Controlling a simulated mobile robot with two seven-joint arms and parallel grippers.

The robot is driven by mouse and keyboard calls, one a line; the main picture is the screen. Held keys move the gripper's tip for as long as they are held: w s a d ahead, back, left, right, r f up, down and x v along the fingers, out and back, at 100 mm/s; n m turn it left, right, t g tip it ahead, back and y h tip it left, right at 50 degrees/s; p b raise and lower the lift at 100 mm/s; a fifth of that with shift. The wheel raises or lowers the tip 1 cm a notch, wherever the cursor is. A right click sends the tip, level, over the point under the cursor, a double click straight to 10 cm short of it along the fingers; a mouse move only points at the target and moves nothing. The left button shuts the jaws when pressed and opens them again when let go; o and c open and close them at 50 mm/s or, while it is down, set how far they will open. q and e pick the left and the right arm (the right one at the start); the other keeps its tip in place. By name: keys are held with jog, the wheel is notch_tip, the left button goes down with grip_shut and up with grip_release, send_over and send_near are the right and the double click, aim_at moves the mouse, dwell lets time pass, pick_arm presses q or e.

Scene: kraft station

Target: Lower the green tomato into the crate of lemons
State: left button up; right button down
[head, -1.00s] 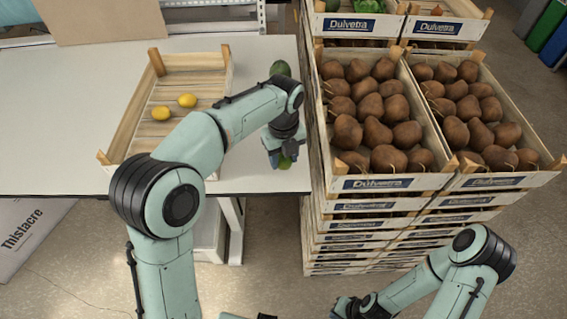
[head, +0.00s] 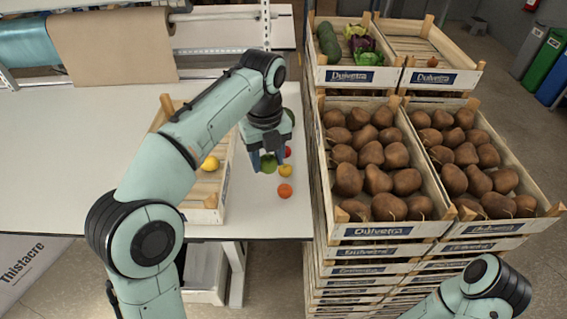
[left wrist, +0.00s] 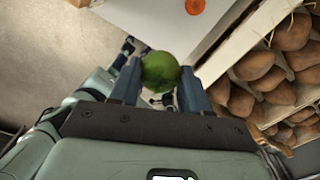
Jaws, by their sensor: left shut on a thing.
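My left gripper (head: 267,163) is shut on the green tomato (head: 268,165). In the left wrist view the tomato (left wrist: 161,72) sits between the two fingertips (left wrist: 158,78). The crate of lemons (head: 212,216) stands on the white table just left of the gripper, and the tomato is outside its right wall, seemingly above the table. One lemon (head: 210,163) shows in the crate; my left arm hides much of the crate. My right gripper is out of view; only part of the right arm shows at the lower right.
An orange fruit (head: 285,191), a yellow fruit (head: 286,171) and a red fruit (head: 287,152) lie on the table right of the tomato. A dark green item (head: 289,117) shows behind the gripper. Stacked crates of brown produce (head: 380,231) stand close beside the table's right edge.

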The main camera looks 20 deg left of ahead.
pick_arm(q)
jog(key=s+a+f, duration=0.1)
jog(key=a+f, duration=0.1)
jog(key=a, duration=1.2)
jog(key=s+a+f, duration=0.1)
jog(key=a+f, duration=0.1)
jog(key=a, duration=1.2)
jog(key=shift+s+a, duration=0.15)
jog(key=shift+a, duration=0.2)
jog(key=shift+f, duration=0.1)
